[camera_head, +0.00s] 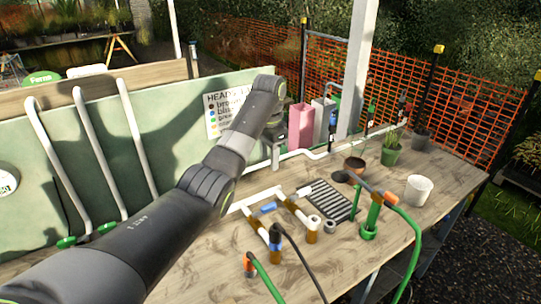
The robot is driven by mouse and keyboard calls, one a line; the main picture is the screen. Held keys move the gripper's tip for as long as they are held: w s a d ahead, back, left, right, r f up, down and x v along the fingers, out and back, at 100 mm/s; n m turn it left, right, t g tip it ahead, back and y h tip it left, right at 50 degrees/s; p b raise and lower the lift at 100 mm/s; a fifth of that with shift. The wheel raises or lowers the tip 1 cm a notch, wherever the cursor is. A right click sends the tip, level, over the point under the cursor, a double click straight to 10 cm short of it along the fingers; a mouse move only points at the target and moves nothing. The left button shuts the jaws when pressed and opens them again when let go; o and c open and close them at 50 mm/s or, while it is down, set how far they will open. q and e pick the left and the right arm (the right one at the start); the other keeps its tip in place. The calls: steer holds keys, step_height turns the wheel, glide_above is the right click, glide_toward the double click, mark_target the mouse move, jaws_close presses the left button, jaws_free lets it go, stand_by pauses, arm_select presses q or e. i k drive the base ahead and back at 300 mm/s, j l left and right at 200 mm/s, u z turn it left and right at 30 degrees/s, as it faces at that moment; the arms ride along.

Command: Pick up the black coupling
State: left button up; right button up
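My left arm reaches across from the lower left, and my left gripper (276,160) hangs at its far end, pointing down near the back of the wooden table. It is small and partly hidden by the arm, so I cannot tell whether its fingers are open or shut. A small dark grey ring-shaped piece (330,226) lies on the table beside the white pipe frame; it may be the black coupling, but its colour is unclear. My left gripper is well behind it and apart from it. My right gripper is not in view.
White pipes with brown and blue fittings (274,240) lie mid-table. A dark slatted grate (330,201) is behind them. A green fitting with a hose (371,222), a white cup (418,190) and plant pots (391,154) stand to the right. A green panel (100,150) rises at the left.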

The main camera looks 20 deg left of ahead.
mark_target(276, 229)
steer(key=k+l, duration=0.25)
steer(key=k, duration=0.2)
steer(key=k+l, duration=0.25)
steer(key=k, duration=0.25)
steer(key=k+l, duration=0.25)
steer(key=k, duration=0.2)
